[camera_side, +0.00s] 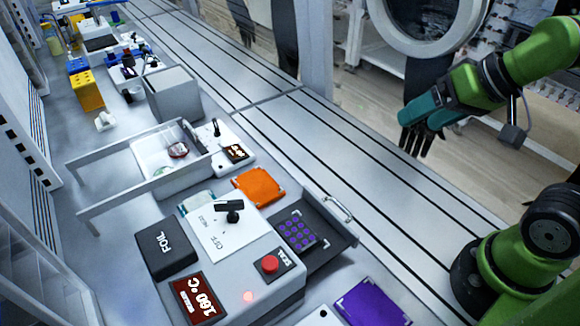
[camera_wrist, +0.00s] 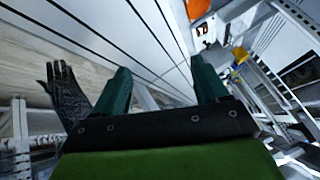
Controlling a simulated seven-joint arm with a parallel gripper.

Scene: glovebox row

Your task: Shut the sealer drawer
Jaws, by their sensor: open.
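The sealer (camera_side: 236,262) is a white box with a black FOIL block, a red SEAL button and a display reading 160 °C. Its dark drawer (camera_side: 322,250) stands open on its right side, with a pale handle (camera_side: 340,208) on the front panel. A purple well plate (camera_side: 296,231) lies in the drawer. My gripper (camera_side: 418,118) is high at the upper right, well apart from the drawer. Its teal fingers are spread and empty, and they also show in the wrist view (camera_wrist: 162,80). The drawer is not clearly visible in the wrist view.
An orange plate (camera_side: 258,186) lies behind the drawer, and a purple plate (camera_side: 371,302) lies in front of it. A black glove (camera_side: 415,140) hangs by my gripper and shows at left in the wrist view (camera_wrist: 66,95). The slotted rail deck (camera_side: 345,145) beside the drawer is clear.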

